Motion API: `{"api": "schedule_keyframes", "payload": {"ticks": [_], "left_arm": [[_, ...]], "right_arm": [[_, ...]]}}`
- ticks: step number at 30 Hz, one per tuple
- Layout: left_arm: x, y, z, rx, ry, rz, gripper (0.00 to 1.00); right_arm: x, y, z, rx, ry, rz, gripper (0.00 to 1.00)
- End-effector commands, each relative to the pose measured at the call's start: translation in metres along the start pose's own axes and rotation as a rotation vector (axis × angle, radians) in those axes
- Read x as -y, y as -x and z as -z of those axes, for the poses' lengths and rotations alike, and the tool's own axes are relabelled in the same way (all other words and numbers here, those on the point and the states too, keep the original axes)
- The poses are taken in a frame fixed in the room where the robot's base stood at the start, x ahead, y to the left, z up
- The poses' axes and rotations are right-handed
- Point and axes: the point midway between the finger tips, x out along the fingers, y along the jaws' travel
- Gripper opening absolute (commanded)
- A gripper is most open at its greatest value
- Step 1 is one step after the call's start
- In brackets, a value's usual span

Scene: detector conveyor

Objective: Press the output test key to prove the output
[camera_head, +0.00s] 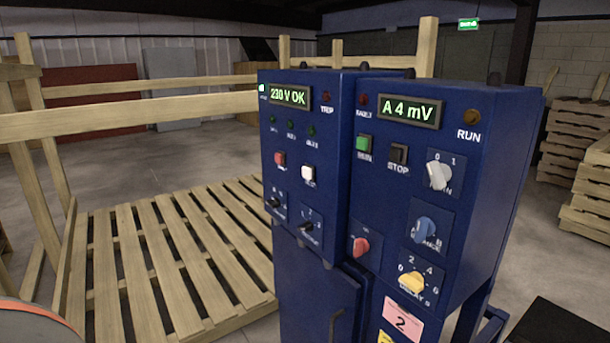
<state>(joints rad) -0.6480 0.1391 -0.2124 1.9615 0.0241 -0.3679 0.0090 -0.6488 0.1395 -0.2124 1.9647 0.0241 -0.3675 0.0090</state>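A blue control cabinet (440,230) stands in front of me with two panel faces. The left panel has a display (290,96) reading "230 V OK". Below it are a red key (280,159) and a white key (308,173); their labels are too small to read surely, so I cannot tell which is the output test key. Two black switches (306,226) sit lower. Neither gripper is in view.
The right panel also carries a white knob (438,175), a blue knob (426,230), a red knob (361,246) and a yellow knob (411,281). A slatted wooden pallet (150,265) with rails lies left of the cabinet. Stacked pallets (580,140) stand at far right.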

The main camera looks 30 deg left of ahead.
Motion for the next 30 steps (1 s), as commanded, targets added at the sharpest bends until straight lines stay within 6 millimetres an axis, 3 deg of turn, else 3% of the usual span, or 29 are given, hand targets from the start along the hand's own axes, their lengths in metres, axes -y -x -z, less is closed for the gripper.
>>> {"api": "schedule_keyframes", "payload": {"ticks": [1, 4, 30], "left_arm": [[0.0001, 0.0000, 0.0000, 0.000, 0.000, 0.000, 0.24], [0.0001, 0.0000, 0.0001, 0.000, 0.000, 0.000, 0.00], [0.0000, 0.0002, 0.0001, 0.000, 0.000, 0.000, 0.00]], "right_arm": [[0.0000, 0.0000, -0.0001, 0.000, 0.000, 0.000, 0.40], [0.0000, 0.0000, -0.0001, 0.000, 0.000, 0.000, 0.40], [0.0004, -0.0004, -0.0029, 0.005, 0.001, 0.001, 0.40]]}}
